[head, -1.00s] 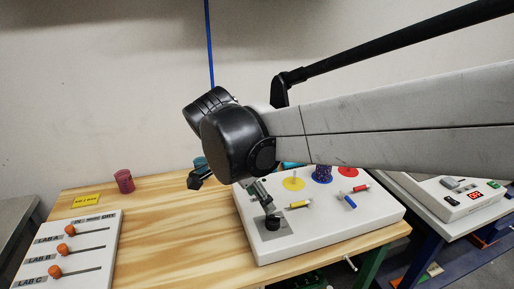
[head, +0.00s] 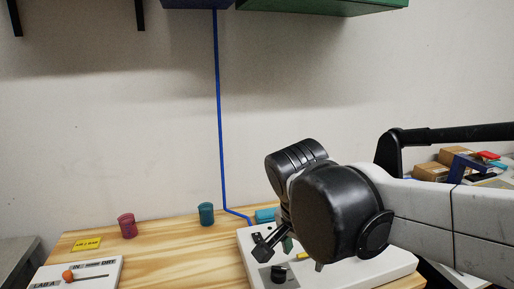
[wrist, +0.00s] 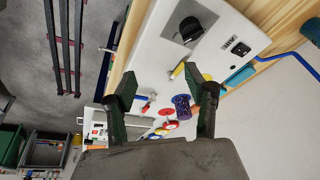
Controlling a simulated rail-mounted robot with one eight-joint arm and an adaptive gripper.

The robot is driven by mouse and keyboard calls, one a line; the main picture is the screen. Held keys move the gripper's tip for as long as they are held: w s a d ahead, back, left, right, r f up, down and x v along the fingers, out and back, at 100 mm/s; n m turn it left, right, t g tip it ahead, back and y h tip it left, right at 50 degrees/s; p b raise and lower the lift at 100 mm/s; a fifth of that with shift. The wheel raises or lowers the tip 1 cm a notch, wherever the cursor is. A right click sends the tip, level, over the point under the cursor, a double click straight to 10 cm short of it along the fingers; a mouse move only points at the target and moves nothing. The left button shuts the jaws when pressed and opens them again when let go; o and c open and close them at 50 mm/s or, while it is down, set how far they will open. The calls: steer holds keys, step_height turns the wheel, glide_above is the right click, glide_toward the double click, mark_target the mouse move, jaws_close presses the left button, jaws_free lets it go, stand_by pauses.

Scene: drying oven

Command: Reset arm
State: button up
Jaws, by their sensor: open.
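My gripper (head: 275,247) is at the end of my arm, low and right of centre in the head view, in front of the white panel box (head: 388,268). In the wrist view my gripper (wrist: 160,82) has its two dark green fingers spread apart, with nothing held between them. The white panel (wrist: 158,50) lies beyond the fingers, with a black knob (wrist: 190,28) and a purple cylinder (wrist: 181,103) behind the fingertips. My arm hides much of the panel in the head view.
A pink cup (head: 128,226) and a teal cup (head: 206,214) stand on the wooden table (head: 180,262). A white slider board (head: 95,272) is at the front left. Cardboard boxes (head: 455,158) are at the far right. Open wall space lies above the table.

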steer(key=s+d+f+n+t+y, duration=0.1)
steer(key=s+d+f+n+t, duration=0.2)
steer(key=s+d+n, duration=0.4)
steer(key=shift+s+d+n+t+y, duration=0.3)
steer(key=shift+s+d+t+y, duration=0.15)
steer(key=shift+d, duration=1.25)
